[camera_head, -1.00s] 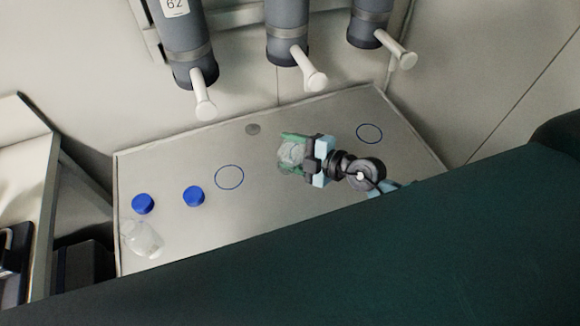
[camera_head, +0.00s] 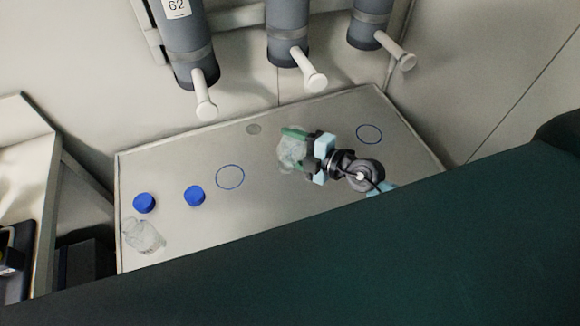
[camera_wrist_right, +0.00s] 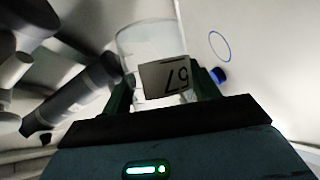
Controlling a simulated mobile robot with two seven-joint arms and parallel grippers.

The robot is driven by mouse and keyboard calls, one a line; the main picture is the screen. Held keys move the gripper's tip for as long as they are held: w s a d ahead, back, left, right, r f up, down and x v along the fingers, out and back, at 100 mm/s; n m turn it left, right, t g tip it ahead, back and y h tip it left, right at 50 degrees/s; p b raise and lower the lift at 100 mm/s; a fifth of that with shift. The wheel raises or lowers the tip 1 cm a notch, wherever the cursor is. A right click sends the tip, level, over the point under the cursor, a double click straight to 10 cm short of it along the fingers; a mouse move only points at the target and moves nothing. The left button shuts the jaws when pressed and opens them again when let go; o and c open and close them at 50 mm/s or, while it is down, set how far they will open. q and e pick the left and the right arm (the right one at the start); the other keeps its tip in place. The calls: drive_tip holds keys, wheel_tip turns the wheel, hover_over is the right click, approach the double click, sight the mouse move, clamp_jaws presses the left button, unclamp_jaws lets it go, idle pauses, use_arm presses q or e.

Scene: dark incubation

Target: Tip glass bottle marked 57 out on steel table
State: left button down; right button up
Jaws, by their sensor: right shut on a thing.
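My right gripper (camera_head: 300,150) is shut on a clear glass bottle (camera_head: 287,152) over the middle of the steel table (camera_head: 270,200). In the right wrist view the bottle (camera_wrist_right: 150,45) is between the fingers, with a pale label (camera_wrist_right: 165,77) facing the camera. My left gripper is not in view.
Two blue caps (camera_head: 144,203) (camera_head: 194,196) and another clear bottle (camera_head: 143,235) are at the table's left. Grey cylinders with white handles (camera_head: 312,78) hang above the back edge.

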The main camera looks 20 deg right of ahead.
sight(292, 139)
drive_tip(key=shift+r+n+t, duration=0.4)
drive_tip(key=shift+r+n, duration=0.2)
drive_tip(key=shift+w, duration=0.1)
drive_tip(key=shift+r+n+t, duration=0.3)
drive_tip(key=shift+r+n, duration=0.2)
drive_tip(key=shift+n, duration=0.1)
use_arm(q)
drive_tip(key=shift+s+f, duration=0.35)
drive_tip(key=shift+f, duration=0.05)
use_arm(e)
drive_tip(key=shift+r, duration=0.2)
drive_tip(key=shift+r+n+t+y+b, duration=0.3)
drive_tip(key=shift+r+n+b, duration=0.1)
drive_tip(key=shift+n+b, duration=0.3)
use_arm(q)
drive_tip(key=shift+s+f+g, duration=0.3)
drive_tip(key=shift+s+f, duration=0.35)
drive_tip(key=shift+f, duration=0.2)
use_arm(e)
drive_tip(key=shift+s+r, duration=0.2)
drive_tip(key=shift+r, duration=0.05)
